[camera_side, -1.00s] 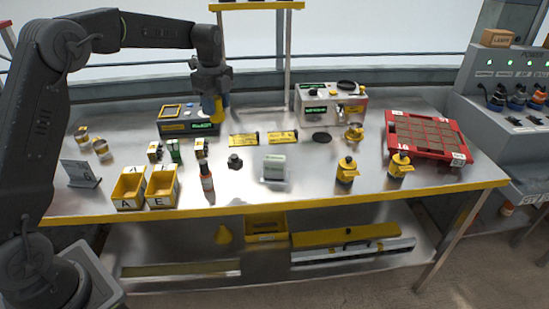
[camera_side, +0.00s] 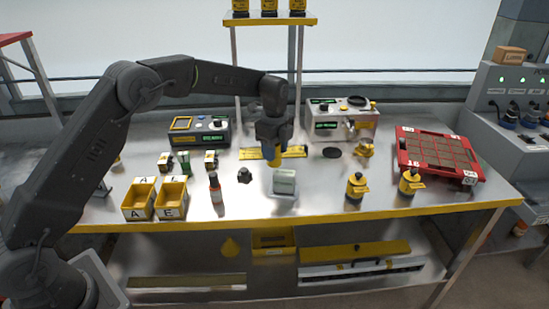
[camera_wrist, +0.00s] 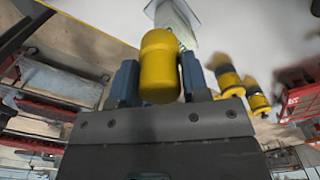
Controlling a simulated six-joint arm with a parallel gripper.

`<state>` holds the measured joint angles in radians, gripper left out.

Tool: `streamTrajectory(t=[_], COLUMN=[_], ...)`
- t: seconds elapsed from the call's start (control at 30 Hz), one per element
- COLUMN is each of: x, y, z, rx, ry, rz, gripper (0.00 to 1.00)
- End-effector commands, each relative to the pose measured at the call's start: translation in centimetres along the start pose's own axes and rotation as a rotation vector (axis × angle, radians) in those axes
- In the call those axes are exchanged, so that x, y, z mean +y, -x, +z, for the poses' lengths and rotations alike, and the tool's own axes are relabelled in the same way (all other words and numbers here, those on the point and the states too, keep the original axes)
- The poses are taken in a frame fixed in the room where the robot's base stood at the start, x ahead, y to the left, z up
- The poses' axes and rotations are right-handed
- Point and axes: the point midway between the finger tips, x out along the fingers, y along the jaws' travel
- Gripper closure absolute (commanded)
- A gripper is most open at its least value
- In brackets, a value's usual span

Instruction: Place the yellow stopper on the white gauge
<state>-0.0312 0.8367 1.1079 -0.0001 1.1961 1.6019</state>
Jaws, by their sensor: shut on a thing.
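My gripper (camera_side: 274,151) is shut on the yellow stopper (camera_side: 275,160), which hangs below the jaws above the table. In the wrist view, the rounded yellow stopper (camera_wrist: 160,68) sits between the two dark blue fingers of my gripper (camera_wrist: 157,80). The white gauge (camera_side: 284,184), a small pale block with a greenish face on a light base, stands near the table's front middle. The stopper is above and slightly left of it in the side view. In the wrist view, the gauge (camera_wrist: 177,20) is just beyond the stopper, partly hidden by it. I cannot see contact clearly.
A dark knob (camera_side: 244,176) and a red-labelled bottle (camera_side: 215,190) stand left of the gauge. Two yellow bottles (camera_side: 356,188) stand right, before a red tray (camera_side: 400,160). Yellow bins (camera_side: 139,200) are front left. Flat yellow plates (camera_side: 293,152) lie behind the gauge.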

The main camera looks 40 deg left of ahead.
Motion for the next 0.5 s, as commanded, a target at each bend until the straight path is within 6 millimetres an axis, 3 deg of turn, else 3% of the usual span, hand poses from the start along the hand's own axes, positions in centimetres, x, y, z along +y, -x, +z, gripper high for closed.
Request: streamTrajectory(t=[0.2,0.5], x=[0.1,0.0], y=[-2.9,-3.1], z=[0.1,0.1], rx=[0.000,0.000], ry=[0.000,0.000], rz=[0.002,0.001], gripper=[0.82,0.82])
